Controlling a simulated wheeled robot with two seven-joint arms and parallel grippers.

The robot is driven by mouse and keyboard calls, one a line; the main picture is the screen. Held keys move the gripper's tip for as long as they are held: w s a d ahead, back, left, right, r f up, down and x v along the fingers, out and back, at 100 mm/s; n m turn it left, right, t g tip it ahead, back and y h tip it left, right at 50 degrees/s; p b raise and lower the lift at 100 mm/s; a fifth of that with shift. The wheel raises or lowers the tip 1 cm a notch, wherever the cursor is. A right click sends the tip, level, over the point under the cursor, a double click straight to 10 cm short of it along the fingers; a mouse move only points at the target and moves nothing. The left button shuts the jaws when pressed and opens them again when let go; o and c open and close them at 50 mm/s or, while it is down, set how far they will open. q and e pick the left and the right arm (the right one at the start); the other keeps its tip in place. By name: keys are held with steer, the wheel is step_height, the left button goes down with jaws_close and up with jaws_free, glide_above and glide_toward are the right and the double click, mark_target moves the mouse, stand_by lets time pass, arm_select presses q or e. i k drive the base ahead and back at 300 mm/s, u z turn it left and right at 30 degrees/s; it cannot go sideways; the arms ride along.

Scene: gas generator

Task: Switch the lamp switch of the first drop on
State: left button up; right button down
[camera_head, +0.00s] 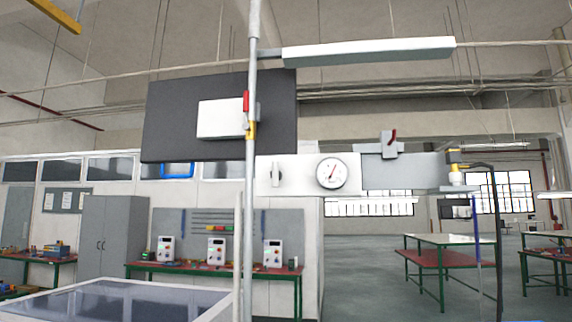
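A small grey box with a red lever (390,146) sits on top of a horizontal grey bar. It looks like a switch; whether it is the lamp switch, and its on or off position, I cannot tell. A long lamp-like white bar (368,50) extends right from the upright pipe (251,210); I cannot see clear light from it. A white panel with a round dial gauge (332,173) and a small knob (276,171) is on the same horizontal assembly. Neither of my grippers is in view.
A dark board (190,105) carrying a white box (221,119) is beside the pipe. A yellow-topped fitting with a hanging hose (456,168) is at the right end. A framed tabletop (45,300) fills the lower left. Workbenches (440,260) stand beyond; floor shows between.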

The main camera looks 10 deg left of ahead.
mark_target(276, 175)
steer(key=k, duration=0.6)
steer(key=u, duration=0.9)
steer(key=i, duration=1.25)
steer(key=u, duration=0.15)
